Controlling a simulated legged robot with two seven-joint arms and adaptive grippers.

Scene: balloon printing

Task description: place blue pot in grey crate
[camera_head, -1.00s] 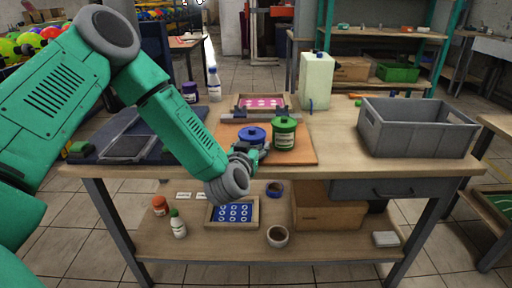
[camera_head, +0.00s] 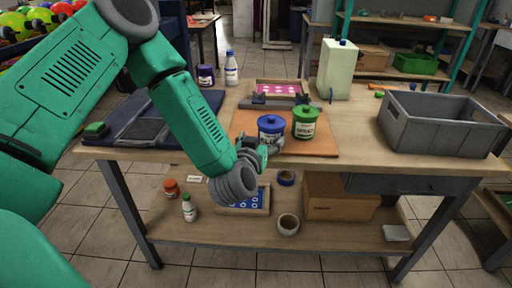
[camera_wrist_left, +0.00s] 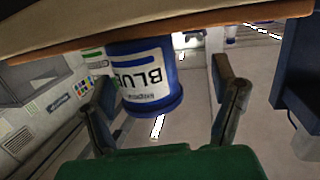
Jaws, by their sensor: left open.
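The blue pot (camera_head: 270,130), with a blue lid and a white label, stands upright on the orange-brown board (camera_head: 240,120) on the table. In the left wrist view the blue pot (camera_wrist_left: 145,75) appears upside down between my spread fingers, closer to the left one. My left gripper (camera_head: 266,150) is open at the near side of the pot and partly overlaps its base. The fingers of the left gripper (camera_wrist_left: 165,105) are apart; I cannot tell whether one touches the pot. The grey crate (camera_head: 440,130) stands at the table's right end. My right gripper is out of view.
A green pot (camera_head: 305,122) stands close to the right of the blue pot. A pale jug (camera_head: 337,70) stands behind, left of the crate. A frame with a pink panel (camera_head: 280,90) lies behind the pots. The tabletop between board and crate is clear.

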